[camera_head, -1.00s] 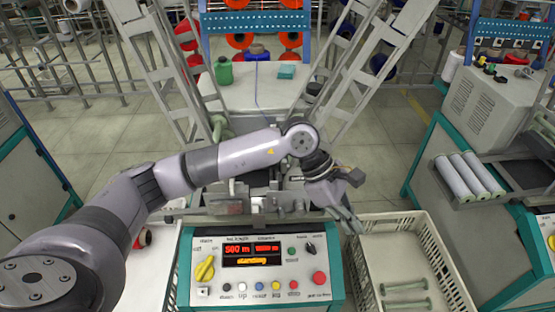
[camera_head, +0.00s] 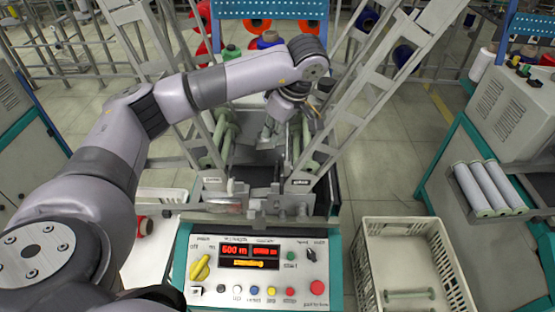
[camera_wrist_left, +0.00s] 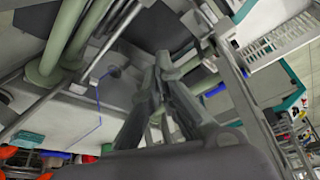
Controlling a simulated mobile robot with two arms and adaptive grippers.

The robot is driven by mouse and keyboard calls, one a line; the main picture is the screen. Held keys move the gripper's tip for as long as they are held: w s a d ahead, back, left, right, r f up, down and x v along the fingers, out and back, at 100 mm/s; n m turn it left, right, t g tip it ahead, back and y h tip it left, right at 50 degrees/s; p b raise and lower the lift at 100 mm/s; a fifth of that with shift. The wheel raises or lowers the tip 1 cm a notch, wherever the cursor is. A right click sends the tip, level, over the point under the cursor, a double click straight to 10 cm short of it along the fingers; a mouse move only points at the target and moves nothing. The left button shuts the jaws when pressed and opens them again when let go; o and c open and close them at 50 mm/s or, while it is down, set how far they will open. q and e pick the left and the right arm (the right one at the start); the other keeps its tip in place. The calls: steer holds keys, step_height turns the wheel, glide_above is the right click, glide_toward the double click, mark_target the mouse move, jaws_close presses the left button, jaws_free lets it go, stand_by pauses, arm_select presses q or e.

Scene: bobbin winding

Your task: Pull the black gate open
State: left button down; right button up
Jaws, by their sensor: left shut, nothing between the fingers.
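My left gripper (camera_head: 268,133) reaches over the winding machine (camera_head: 214,188) behind the control panel. In the left wrist view its two fingers (camera_wrist_left: 162,62) meet at the tips, with nothing seen between them. Pale green tubes (camera_wrist_left: 62,45) of the machine lie to the left of the fingers there, and dark surfaces are beyond the tips. A dark upright part (camera_head: 328,178) shows at the machine's right side. I cannot tell clearly which dark part is the black gate, as the arm hides some of the machine. My right gripper is out of view.
The control panel (camera_head: 205,240) with its buttons stands in front of the machine. A cream crate (camera_head: 368,262) with a green tube stands to the right. Slanted grey frames (camera_head: 372,70) rise on both sides of the gripper. Open floor (camera_head: 390,175) lies right of the machine.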

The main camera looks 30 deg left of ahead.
mark_target(282, 181)
arm_select(q)
steer(key=x, duration=1)
steer(key=d+p, duration=0.1)
steer(key=d, duration=0.1)
steer(key=d+f+p, duration=0.1)
steer(key=d, duration=0.1)
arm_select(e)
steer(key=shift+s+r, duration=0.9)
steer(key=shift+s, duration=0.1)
